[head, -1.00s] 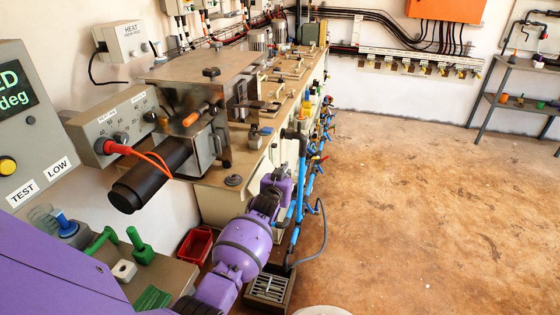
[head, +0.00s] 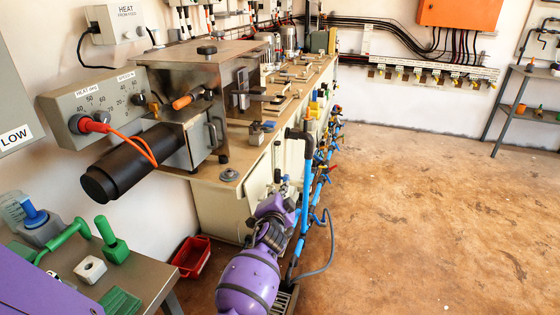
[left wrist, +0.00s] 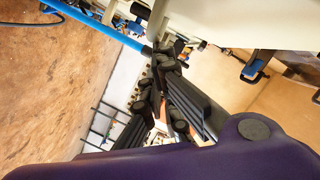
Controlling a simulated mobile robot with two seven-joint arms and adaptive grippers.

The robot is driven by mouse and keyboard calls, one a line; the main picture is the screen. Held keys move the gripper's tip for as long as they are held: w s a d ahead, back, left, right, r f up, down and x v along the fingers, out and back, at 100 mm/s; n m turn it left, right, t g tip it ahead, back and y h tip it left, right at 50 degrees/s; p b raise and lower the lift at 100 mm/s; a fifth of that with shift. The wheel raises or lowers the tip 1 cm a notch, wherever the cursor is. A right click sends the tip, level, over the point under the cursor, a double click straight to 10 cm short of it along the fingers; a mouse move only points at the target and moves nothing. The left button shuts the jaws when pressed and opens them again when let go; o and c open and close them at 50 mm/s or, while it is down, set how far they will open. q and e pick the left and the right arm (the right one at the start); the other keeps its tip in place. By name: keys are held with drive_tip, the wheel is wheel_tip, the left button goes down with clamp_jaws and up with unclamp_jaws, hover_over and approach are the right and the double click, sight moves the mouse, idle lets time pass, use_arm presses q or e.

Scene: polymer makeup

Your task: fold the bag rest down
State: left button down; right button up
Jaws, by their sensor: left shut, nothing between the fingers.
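My left gripper shows in the left wrist view, its dark fingers (left wrist: 166,66) closed together with nothing between them. In the head view my purple left arm reaches forward, and its wrist end (head: 273,208) is close to the front side of the cream machine (head: 222,212). The fingertips are mostly hidden there by the wrist. In the left wrist view a blue pipe (left wrist: 92,28) runs up to the fingers; I cannot tell whether they touch. I cannot pick out the bag rest with certainty. My right gripper does not show.
Blue pipes (head: 306,184) and several coloured valves line the machine's front. A grey hose (head: 331,238) loops beside it. A red tray (head: 191,256) lies on the floor at left, near a side table (head: 140,275). The brown floor (head: 430,210) at right is clear.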

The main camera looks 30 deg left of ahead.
use_arm(q)
drive_tip(key=shift+s+a+f+m+b, duration=0.1)
drive_tip(key=shift+a+f+m+b, duration=0.35)
drive_tip(key=shift+b, duration=0.25)
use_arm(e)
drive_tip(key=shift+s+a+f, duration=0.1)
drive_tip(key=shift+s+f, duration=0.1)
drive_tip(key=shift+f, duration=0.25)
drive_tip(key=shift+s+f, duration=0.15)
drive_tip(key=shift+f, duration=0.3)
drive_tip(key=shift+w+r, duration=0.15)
use_arm(q)
drive_tip(key=shift+r, duration=0.15)
